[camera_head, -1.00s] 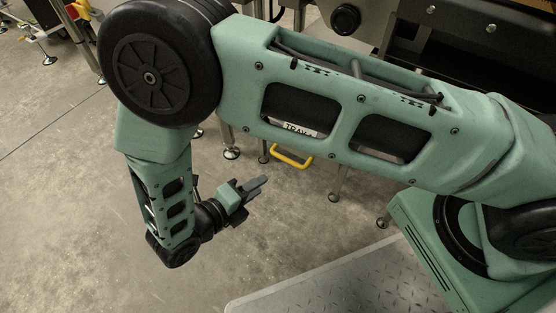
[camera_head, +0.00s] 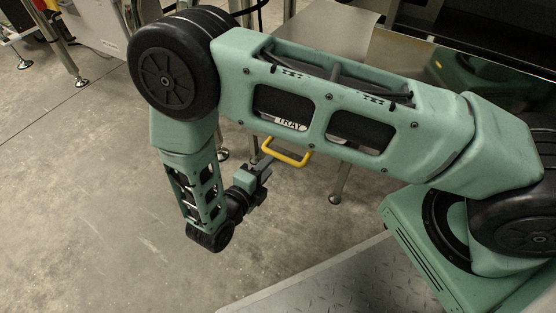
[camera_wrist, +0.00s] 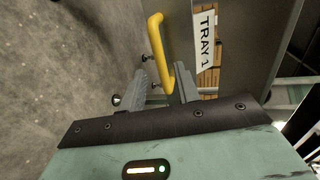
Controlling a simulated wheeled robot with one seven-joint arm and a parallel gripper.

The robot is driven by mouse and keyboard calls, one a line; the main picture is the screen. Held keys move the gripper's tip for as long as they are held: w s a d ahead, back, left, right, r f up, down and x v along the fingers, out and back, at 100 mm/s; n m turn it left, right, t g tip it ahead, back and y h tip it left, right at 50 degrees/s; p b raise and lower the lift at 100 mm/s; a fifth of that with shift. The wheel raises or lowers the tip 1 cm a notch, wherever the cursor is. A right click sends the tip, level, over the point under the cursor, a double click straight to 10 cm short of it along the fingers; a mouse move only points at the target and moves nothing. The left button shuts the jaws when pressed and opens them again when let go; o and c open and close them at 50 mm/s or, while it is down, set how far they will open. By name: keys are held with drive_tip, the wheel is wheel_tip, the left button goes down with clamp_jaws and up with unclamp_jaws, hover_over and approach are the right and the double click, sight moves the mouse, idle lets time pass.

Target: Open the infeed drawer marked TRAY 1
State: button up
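The drawer's yellow bar handle (camera_head: 287,157) shows in the head view below the arm link. The white label (camera_head: 290,124) is partly hidden behind the arm and reads TRAY. In the wrist view the label (camera_wrist: 205,40) reads TRAY 1, beside the yellow handle (camera_wrist: 158,45). My gripper (camera_head: 265,167) is at the left end of the handle. In the wrist view my gripper (camera_wrist: 163,90) has its fingers apart, with the handle's near end between or just beyond them. I cannot tell whether they touch it. Most of the drawer front is hidden.
A brown slatted surface (camera_wrist: 208,78) shows beyond the label. Machine legs (camera_head: 340,184) stand on the concrete floor right of the handle. A metal tread plate (camera_head: 330,282) lies at the bottom. Open floor (camera_head: 110,190) lies to the left.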

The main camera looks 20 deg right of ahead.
sight(277, 157)
drive_tip(key=b+x, duration=0.2)
drive_tip(key=x, duration=0.4)
drive_tip(key=shift+w+d+f+b, duration=0.1)
drive_tip(key=shift+w+d+b, duration=0.05)
drive_tip(key=shift+d+b, duration=0.2)
clamp_jaws()
